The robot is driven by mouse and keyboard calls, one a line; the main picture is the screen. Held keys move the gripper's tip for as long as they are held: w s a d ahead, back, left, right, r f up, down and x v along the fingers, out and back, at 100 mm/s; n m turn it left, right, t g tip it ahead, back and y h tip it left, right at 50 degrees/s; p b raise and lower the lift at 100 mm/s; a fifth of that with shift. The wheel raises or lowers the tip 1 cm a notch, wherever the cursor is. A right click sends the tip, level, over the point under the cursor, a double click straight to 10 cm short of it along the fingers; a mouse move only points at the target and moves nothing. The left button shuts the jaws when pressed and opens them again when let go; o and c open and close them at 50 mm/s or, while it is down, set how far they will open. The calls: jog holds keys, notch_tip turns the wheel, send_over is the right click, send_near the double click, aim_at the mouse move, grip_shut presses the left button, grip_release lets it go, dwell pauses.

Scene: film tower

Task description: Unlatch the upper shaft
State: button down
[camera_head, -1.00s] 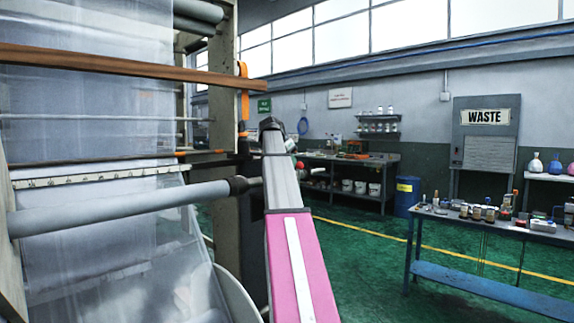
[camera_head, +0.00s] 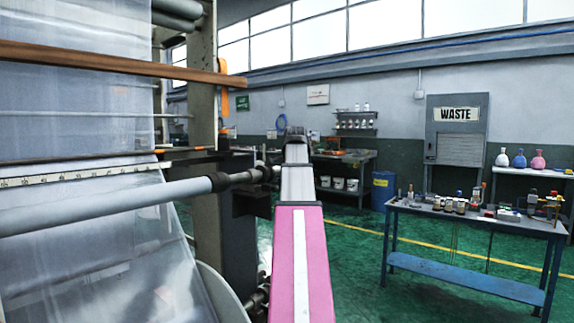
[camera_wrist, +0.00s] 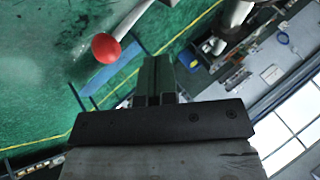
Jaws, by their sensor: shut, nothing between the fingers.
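A grey shaft (camera_head: 110,207) with a dark end fitting (camera_head: 240,178) runs across the left of the head view, in front of the clear film. I cannot tell whether it is the upper shaft. A pale lever with a red ball knob (camera_wrist: 106,47) shows in the upper left of the wrist view. My gripper (camera_wrist: 157,64) is shut and empty, with its dark fingers to the right of the knob and apart from it in the picture. In the head view my arm hides the knob, and the fingers cannot be made out.
The film tower's post (camera_head: 204,130) and an orange-brown bar (camera_head: 100,62) stand at left. A blue workbench (camera_head: 465,283) with bottles stands at right. A blue drum (camera_head: 383,190) and a back bench (camera_head: 345,158) are farther off. Green floor between is clear.

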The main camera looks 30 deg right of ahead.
jog(key=s+f+t, duration=0.1)
jog(key=s+f+m+t, duration=0.1)
jog(key=f+t, duration=0.1)
jog(key=shift+s+d+f, duration=0.15)
jog(key=shift+s+d, duration=0.1)
jog(key=shift+d, duration=0.15)
jog(key=shift+s+d+f, duration=0.1)
jog(key=shift+s+f, duration=0.15)
jog(key=shift+f, duration=0.25)
jog(key=shift+s+f+y, duration=0.1)
jog(key=shift+f+y, duration=0.1)
jog(key=shift+y, duration=0.1)
